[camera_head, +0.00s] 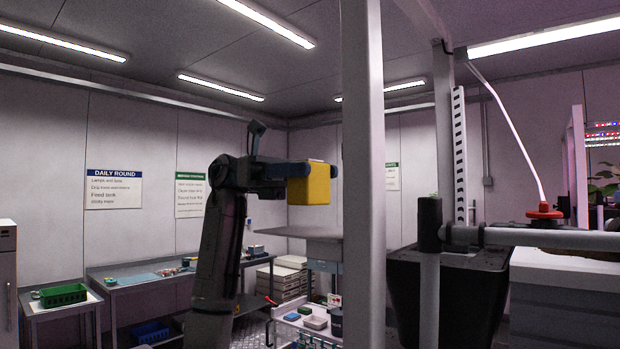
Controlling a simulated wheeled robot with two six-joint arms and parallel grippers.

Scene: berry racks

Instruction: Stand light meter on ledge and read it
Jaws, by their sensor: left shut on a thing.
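The light meter appears to be the yellow box-shaped thing (309,187) in the middle of the view. My left gripper (300,172) is shut on it, with dark fingers across its upper part. The gripper holds it up in the air, above and apart from a flat grey ledge (300,232) that runs behind the white post. The meter's display is not visible from here. My right gripper is not in view.
A white upright post (363,200) stands just right of the meter. A black bucket (447,290) and a white pipe (550,238) with a red cap (544,211) are at the right. A workbench (150,288) and green basket (63,295) stand at the left. A low cart (312,330) holds small items.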

